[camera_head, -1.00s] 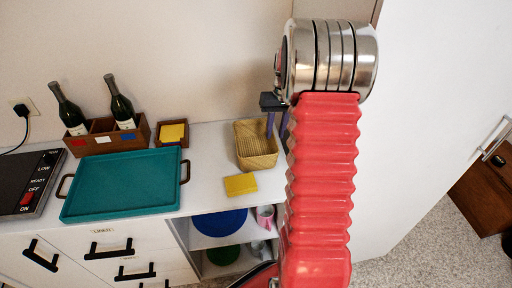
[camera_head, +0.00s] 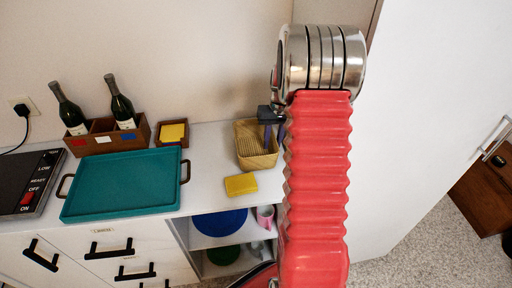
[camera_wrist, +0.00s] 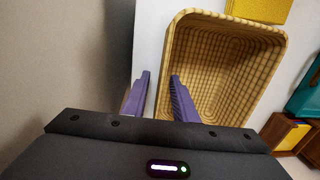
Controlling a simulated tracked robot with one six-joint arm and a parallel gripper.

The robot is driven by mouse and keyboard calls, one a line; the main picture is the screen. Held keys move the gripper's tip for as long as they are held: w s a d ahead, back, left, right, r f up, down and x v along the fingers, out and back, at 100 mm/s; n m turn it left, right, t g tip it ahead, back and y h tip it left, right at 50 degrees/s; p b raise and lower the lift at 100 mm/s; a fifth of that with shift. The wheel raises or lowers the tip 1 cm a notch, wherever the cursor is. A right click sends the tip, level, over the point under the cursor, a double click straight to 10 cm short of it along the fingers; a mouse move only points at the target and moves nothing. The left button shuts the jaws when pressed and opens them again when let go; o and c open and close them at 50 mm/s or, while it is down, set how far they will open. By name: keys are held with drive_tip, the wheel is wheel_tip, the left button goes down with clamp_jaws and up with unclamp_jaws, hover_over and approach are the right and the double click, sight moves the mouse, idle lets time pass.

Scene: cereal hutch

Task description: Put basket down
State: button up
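The woven tan basket (camera_head: 258,161) stands upright on the white counter (camera_head: 213,165), near its right end by the back wall. My gripper (camera_head: 274,133) is above and at the basket's right side, partly hidden by my red arm. In the wrist view, the purple fingers (camera_wrist: 159,92) are apart. One finger is over the inside of the basket (camera_wrist: 225,65) and the other is outside its near wall. A gap shows between the outer finger and the basket wall. The basket looks empty.
A yellow block (camera_head: 241,184) lies just in front of the basket. A teal tray (camera_head: 122,184), a wooden box with yellow contents (camera_head: 172,132) and a bottle caddy (camera_head: 103,139) are to the left. A tall white cabinet (camera_head: 430,110) stands to the right.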

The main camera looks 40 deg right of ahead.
drive_tip(key=shift+c, duration=0.2)
clamp_jaws()
idle(0.4)
